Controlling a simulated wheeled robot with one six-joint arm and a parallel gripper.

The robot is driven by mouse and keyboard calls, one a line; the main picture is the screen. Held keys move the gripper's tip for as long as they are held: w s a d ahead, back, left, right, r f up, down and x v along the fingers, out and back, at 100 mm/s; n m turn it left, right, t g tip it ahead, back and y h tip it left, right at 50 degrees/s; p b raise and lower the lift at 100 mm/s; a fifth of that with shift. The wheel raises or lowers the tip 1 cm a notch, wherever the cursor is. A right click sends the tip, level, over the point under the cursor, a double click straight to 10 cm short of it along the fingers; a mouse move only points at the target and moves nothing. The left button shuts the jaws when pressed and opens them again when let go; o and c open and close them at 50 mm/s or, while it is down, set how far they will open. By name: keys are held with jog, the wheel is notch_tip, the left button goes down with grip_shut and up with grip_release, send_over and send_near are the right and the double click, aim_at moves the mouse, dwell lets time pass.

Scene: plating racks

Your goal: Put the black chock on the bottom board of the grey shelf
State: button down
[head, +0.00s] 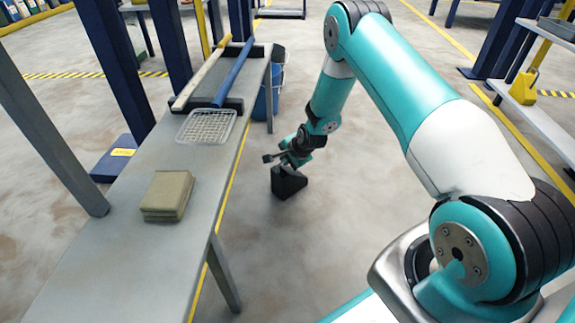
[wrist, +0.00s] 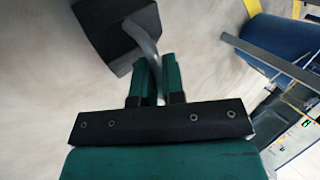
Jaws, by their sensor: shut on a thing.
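The black chock (head: 288,183) is a dark wedge block low over the floor in the middle of the head view; I cannot tell whether it touches the floor. My gripper (head: 286,157) is just above it. In the wrist view, the chock (wrist: 112,38) is at the upper left, with a curved grey handle running between the green fingers of my gripper (wrist: 158,72), which are shut on it.
A long grey bench (head: 130,240) at left carries a folded olive cloth (head: 167,195), a wire basket (head: 206,127) and a dark tray (head: 236,95) with two long-handled tools. A blue bucket (head: 262,100) stands beside the bench. Open floor (head: 340,220) lies around the chock.

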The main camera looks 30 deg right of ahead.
jog(key=shift+f, duration=0.25)
jog(key=shift+f, duration=0.1)
jog(key=c, duration=1.2)
grip_release()
